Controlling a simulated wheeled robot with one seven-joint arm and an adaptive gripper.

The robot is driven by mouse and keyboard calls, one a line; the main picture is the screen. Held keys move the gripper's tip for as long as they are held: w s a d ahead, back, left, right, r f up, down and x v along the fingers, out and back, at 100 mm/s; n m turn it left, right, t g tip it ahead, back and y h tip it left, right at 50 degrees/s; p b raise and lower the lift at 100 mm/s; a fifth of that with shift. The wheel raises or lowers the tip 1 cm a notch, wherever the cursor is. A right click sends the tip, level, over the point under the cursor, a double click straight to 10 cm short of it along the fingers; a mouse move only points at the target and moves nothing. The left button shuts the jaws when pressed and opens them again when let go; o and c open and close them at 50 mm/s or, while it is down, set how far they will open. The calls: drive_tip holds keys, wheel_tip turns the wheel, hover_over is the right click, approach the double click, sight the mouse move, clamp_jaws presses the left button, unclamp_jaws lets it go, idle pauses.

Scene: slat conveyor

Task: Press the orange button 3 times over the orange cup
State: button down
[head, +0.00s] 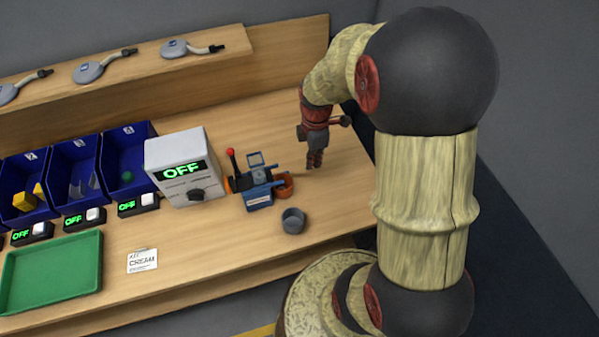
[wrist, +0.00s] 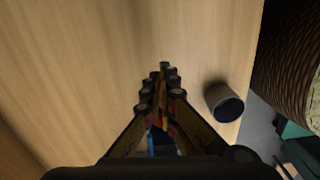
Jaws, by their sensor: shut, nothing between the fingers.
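A blue and grey device (head: 257,188) stands on the bench, with a red-tipped lever (head: 231,155) at its left. The orange cup (head: 285,188) sits against its right side, partly behind it. An orange part shows at the device's left edge; I cannot make out a distinct orange button. My gripper (head: 315,164) is shut and empty, pointing down to the right of the device and the orange cup, apart from both. In the wrist view the closed fingers (wrist: 164,72) hide most of what lies below them; a small blue patch shows between them.
A dark grey cup (head: 293,221) stands in front of the device; it also shows in the wrist view (wrist: 224,102). A white box (head: 182,165) reading OFF stands left. Blue bins (head: 128,160), a green tray (head: 52,272) and a card (head: 142,261) lie further left. Bench right of my gripper is clear.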

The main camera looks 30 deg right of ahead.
sight(298, 186)
wheel_tip(298, 186, down, 9)
drive_tip(key=shift+a+f+b, duration=0.15)
drive_tip(key=shift+f+b, duration=0.05)
drive_tip(key=shift+b, duration=0.7)
drive_tip(key=a, duration=0.1)
drive_tip(key=w+a, duration=0.1)
drive_tip(key=shift+a+f, duration=0.15)
drive_tip(key=shift+a, duration=0.25)
drive_tip(key=shift+w+a, duration=0.25)
drive_tip(key=shift+a, duration=0.2)
drive_tip(key=shift+a, duration=0.1)
drive_tip(key=shift+w+a, duration=0.2)
drive_tip(key=shift+a, duration=0.25)
drive_tip(key=shift+w+a, duration=0.2)
drive_tip(key=shift+a, duration=0.25)
drive_tip(key=shift+d, duration=0.1)
